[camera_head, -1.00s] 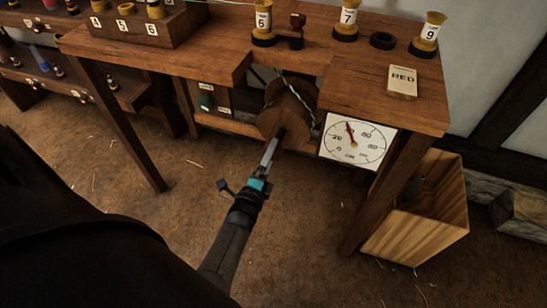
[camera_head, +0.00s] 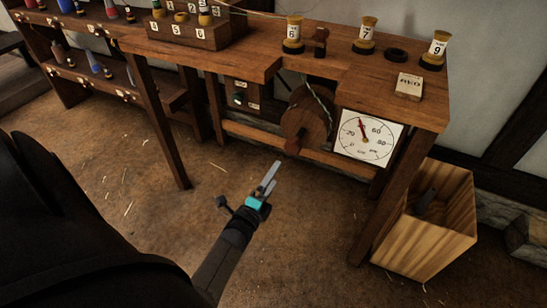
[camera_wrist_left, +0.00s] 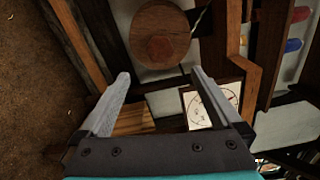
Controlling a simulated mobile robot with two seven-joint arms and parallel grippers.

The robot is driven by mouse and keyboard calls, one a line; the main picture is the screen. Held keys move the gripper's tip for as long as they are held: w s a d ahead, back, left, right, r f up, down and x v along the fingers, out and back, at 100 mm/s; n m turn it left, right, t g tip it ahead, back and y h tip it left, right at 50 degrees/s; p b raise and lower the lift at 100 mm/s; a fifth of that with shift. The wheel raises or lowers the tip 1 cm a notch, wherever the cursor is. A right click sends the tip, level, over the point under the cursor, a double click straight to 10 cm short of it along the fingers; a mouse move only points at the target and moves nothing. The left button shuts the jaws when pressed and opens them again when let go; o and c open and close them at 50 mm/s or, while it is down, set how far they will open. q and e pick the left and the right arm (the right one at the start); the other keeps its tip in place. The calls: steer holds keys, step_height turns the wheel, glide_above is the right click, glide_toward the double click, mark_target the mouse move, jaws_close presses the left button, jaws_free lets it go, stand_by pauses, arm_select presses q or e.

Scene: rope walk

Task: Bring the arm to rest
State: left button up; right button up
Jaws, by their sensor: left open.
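My left gripper (camera_head: 271,177) is in the head view, in front of the wooden bench and above the floor. It also shows in the left wrist view (camera_wrist_left: 160,92), where its two fingers stand apart with nothing between them. A round wooden reel (camera_head: 306,122) with a rope running up from it hangs under the bench top, beyond the gripper and apart from it. The reel also shows at the top of the left wrist view (camera_wrist_left: 160,36). My right gripper is not in view.
A white dial (camera_head: 368,138) is on the bench front, right of the reel. The bench top (camera_head: 330,66) carries numbered spools and a small labelled block (camera_head: 409,86). A wooden bin (camera_head: 432,225) stands on the floor at the right. Bare floor lies around the gripper.

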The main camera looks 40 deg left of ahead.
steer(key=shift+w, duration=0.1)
arm_select(q)
steer(key=s+d+f+n+g+h, duration=0.2)
steer(key=s+d+f+n+g, duration=0.55)
steer(key=f+n, duration=0.25)
steer(key=s+d+f+n+g+h, duration=0.25)
steer(key=s+d+n+g, duration=0.35)
steer(key=s+d, duration=0.6)
steer(key=s+a+r+g+p, duration=0.1)
steer(key=s+a+r+p, duration=0.1)
steer(key=s+p, duration=0.7)
steer(key=s+a+r+m+g+p, duration=0.1)
steer(key=s+r+p, duration=0.4)
steer(key=s+p, duration=0.5)
steer(key=a+g+p, duration=0.1)
steer(key=a+p, duration=0.1)
steer(key=p, duration=0.4)
steer(key=shift+s+r+y, duration=0.15)
steer(key=shift+s+y, duration=0.15)
steer(key=shift+y, duration=0.05)
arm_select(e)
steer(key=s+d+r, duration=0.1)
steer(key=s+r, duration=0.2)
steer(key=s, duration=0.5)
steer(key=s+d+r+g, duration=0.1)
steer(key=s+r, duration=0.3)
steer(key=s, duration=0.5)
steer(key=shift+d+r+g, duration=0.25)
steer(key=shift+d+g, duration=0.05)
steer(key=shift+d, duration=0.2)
